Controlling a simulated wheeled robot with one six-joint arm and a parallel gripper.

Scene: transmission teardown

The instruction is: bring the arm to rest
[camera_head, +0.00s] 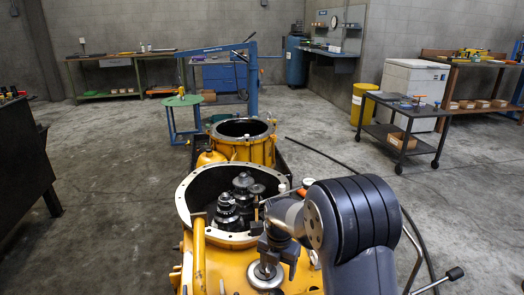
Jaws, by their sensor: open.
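My arm reaches in from the lower right, and its dark links fill that part of the head view. My gripper (279,262) is open and points down over the near side of the yellow transmission housing (222,268). No object shows between its fingers. A round metal part (265,274) on the housing lies just below and beside the fingers; I cannot tell whether they touch it. Inside the open housing stand dark gear stacks (228,208). My arm hides the housing's right side.
A second yellow housing (240,140) stands behind the first. A blue hoist (252,80) and green round stand (184,101) are farther back. A black cart (435,112) stands at right, a dark bench (20,160) at left. Concrete floor is open on both sides; a cable crosses it at right.

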